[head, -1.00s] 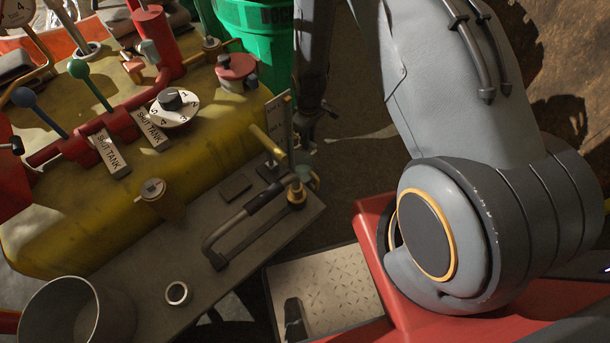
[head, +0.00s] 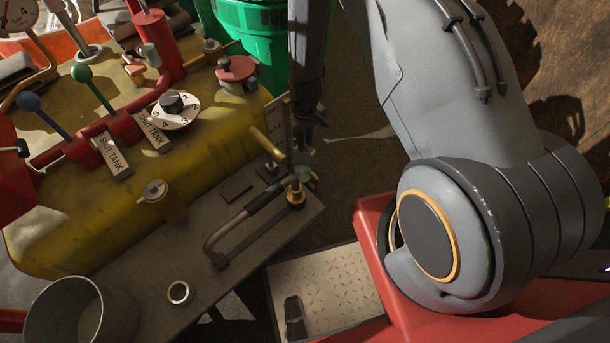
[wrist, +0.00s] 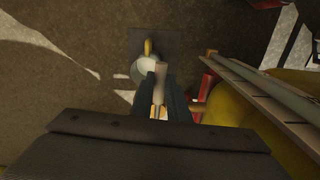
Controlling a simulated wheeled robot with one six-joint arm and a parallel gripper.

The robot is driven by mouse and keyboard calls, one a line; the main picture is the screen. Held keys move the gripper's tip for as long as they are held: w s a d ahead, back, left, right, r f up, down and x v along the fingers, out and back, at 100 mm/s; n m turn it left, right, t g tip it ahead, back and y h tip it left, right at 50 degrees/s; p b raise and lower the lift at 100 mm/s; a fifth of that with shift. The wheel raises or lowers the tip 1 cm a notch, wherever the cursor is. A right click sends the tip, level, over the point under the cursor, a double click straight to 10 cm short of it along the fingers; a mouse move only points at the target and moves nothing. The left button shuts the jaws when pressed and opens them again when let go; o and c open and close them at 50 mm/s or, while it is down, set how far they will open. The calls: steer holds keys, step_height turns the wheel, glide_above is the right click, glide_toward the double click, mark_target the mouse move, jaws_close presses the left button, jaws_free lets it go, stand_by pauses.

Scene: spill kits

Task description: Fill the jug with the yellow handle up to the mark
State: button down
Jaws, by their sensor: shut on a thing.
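The jug (wrist: 147,68) with the yellow handle (wrist: 148,48) stands on a dark square plate (wrist: 170,42) in the wrist view. I look down on it, and my fingers and a pale bar cover part of it. Its mark and any liquid level cannot be made out. In the head view my gripper (head: 304,140) is at the right end of the yellow tank (head: 110,215), by the upright gauge board. A pale greenish piece shows below it.
Coloured levers and a numbered dial (head: 174,112) top the tank. A green bin (head: 255,40) stands behind.

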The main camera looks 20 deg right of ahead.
steer(key=c, duration=1.7)
jaws_free()
steer(key=shift+s+a, duration=0.1)
steer(key=shift+a, duration=0.25)
steer(key=shift+o, duration=0.2)
steer(key=shift+d, duration=0.15)
steer(key=shift+d, duration=0.1)
steer(key=shift+r+p, duration=2.3)
steer(key=shift+r, duration=1.2)
steer(key=s+d+r+m+p, duration=0.15)
steer(key=s+r, duration=0.25)
steer(key=r, duration=0.7)
steer(key=s+r+m+p, duration=0.15)
steer(key=s+r, duration=0.25)
steer(key=r, duration=0.7)
steer(key=s+d+r+p, duration=0.15)
steer(key=s+r, duration=0.25)
steer(key=r, duration=0.7)
steer(key=s+r+m+p, duration=0.1)
steer(key=s+r+p, duration=0.1)
steer(key=s+r, duration=0.6)
steer(key=shift+s+r+m, duration=0.3)
steer(key=shift+s+r, duration=0.05)
steer(key=shift+s, duration=0.7)
